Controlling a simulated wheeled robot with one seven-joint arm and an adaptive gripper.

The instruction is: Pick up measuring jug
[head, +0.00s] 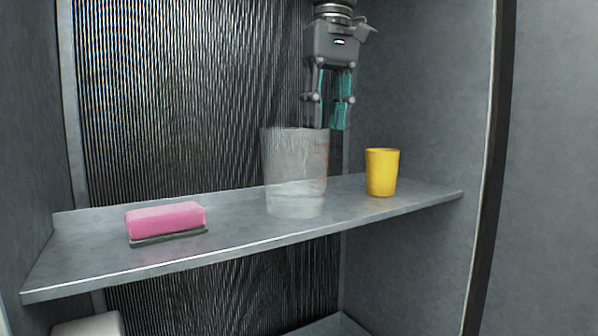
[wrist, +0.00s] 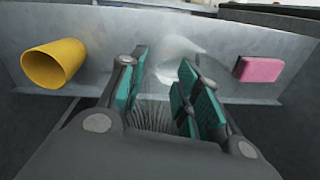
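The measuring jug (head: 293,175) is clear and see-through with faint red marks on its right side. It stands upright on the metal shelf, between the pink sponge and the yellow cup. In the wrist view the jug (wrist: 180,60) shows as a pale, blurry shape between and beyond the fingers. My gripper (head: 331,122) points down just above and behind the jug's right rim in the head view. Its teal-padded fingers are apart in the wrist view (wrist: 160,95), with nothing clearly held. I cannot tell whether a finger touches the rim.
A yellow cup (head: 382,172) stands on the shelf right of the jug. A pink sponge (head: 166,217) lies on a dark dish (head: 170,237) at left. The shelf (head: 235,232) has bare room between sponge and jug. A ribbed wall (head: 190,90) stands behind; grey walls close both sides.

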